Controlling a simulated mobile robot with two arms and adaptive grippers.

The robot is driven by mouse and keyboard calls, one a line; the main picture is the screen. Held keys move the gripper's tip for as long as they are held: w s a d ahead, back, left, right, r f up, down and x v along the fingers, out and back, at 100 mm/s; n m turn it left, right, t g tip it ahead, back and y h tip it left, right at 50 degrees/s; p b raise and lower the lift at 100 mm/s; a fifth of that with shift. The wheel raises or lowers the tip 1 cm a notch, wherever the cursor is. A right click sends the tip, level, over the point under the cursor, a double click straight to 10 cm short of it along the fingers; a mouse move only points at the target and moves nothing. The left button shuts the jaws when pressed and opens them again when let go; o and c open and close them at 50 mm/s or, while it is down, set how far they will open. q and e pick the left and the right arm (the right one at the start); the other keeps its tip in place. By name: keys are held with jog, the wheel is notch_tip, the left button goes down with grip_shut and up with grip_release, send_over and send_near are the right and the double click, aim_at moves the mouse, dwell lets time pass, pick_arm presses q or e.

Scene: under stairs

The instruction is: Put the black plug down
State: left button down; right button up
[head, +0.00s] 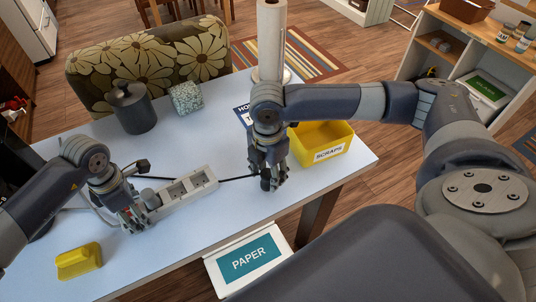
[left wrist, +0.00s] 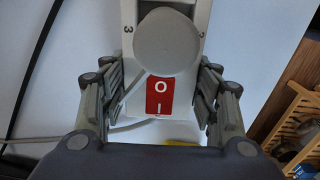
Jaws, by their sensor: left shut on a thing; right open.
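The white power strip (head: 199,181) lies on the table. My left gripper (head: 137,219) is shut on its near left end. In the left wrist view, the gripper's fingers (left wrist: 160,100) sit on both sides of the strip, around its red switch (left wrist: 160,97). A round grey plug (left wrist: 167,42) sits on the strip beside the switch. The black plug (head: 265,183) is low between the fingers of my right gripper (head: 272,183), which is open at the table. The fingers partly hide it, and I cannot tell whether they touch it. A black cable (head: 236,179) runs from it toward the strip.
A yellow scraps bin (head: 322,146) stands just right of my right gripper, with a paper-towel roll (head: 270,40) behind. A dark canister (head: 131,108) and a patterned box (head: 186,98) stand at the back. The front middle is clear.

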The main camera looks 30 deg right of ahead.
aim_at(268, 172)
notch_tip(268, 172, up, 12)
dwell(0.4)
dwell(0.3)
pick_arm(q)
jog(key=shift+c, duration=2.4)
grip_release()
